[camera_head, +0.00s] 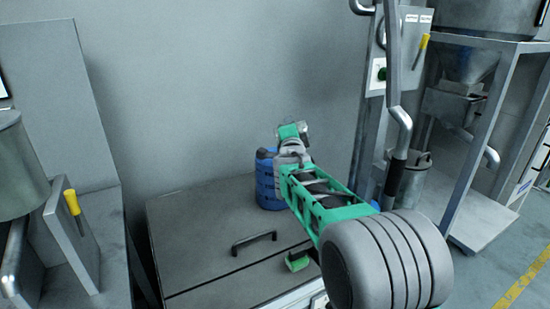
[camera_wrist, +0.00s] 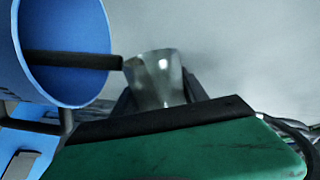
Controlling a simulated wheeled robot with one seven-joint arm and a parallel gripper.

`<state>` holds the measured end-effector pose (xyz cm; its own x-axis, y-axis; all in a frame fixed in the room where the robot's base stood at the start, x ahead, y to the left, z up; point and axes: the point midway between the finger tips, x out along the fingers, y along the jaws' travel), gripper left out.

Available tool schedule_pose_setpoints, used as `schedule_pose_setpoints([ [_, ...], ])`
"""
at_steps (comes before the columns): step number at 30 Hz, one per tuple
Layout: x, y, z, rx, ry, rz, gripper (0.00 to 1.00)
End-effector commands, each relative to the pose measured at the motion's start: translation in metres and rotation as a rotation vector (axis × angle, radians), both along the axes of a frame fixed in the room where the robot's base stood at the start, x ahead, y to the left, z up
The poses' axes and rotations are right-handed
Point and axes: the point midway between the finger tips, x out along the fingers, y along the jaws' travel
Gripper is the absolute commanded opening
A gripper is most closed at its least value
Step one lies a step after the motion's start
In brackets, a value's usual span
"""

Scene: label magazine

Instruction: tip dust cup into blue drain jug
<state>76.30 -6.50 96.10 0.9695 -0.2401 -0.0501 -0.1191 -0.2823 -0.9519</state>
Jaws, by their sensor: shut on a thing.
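The dust cup (camera_wrist: 155,82) is a small, shiny metal cup in the wrist view, slightly tilted. My gripper (camera_wrist: 161,97) is shut on it, with dark fingers on either side. The blue drain jug (camera_wrist: 88,30) fills the left of the wrist view, its round mouth facing the camera. A dark bar runs from the cup across the jug's mouth; I cannot tell which it belongs to. In the head view the jug (camera_head: 268,185) stands on the grey cabinet top, and my gripper (camera_head: 296,133) is beside and above it. The cup's contents are hidden.
The grey cabinet top (camera_head: 195,225) has a black handle (camera_head: 254,243) and free room left of the jug. A grey wall rises behind. A metal frame with a hopper (camera_head: 467,62) stands at right; a panel with a yellow-handled tool (camera_head: 72,203) stands at left.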

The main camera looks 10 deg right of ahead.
Motion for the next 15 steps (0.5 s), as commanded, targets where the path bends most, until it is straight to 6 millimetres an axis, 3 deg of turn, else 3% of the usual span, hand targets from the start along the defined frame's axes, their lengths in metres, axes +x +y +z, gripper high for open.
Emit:
schedule_pose_setpoints([
  [15, 0.0003, 0.0016, -0.0038, -0.054, 0.011, -0.001, 0.08],
])
